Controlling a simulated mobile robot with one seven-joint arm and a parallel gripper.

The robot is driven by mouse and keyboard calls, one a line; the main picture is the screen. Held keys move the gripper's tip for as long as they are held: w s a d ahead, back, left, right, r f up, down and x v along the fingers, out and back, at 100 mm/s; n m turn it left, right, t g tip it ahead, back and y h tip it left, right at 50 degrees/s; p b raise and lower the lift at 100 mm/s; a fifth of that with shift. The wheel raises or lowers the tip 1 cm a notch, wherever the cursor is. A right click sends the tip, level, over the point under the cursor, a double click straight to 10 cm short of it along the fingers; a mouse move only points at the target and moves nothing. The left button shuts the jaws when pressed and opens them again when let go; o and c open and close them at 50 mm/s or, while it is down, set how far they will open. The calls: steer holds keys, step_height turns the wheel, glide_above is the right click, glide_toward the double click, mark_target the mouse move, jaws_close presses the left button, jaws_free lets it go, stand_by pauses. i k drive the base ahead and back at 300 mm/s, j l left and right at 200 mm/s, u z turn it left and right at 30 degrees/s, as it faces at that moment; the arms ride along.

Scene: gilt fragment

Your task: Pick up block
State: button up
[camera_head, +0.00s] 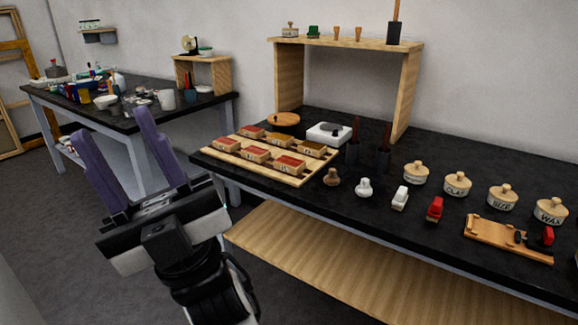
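My gripper (111,124) is at the left, in front of the tables, with its two purple fingers pointing up and spread apart. It is open, with nothing between the fingers. Several small wooden blocks with red or brown tops, one of them a red-topped block (290,163), sit in rows on a slatted wooden tray (310,181) on the black table. A white block-like piece (399,198) and a red one (434,210) stand near the table's front edge. Which one is the task's block I cannot tell. My gripper is left of all these, touching none.
Labelled lidded jars (502,198) stand at the right of the black table (470,156), behind a wooden holder (507,240). A wooden shelf stand (345,44) rises at the back. A second, cluttered table (110,118) is at the left. Bare floor shows below my arm.

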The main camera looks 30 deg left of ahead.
mark_target(291, 165)
steer(key=i+j, duration=0.1)
steer(key=j, duration=0.45)
steer(key=i+j, duration=0.1)
steer(key=j, duration=1.05)
steer(key=i+j, duration=0.15)
steer(key=j, duration=0.45)
steer(key=i+j, duration=0.1)
steer(key=j, duration=0.45)
steer(key=i+j, duration=0.1)
steer(key=j, duration=0.15)
steer(key=i+j, duration=0.1)
steer(key=j, duration=0.15)
steer(key=i, duration=0.4)
steer(key=z, duration=0.05)
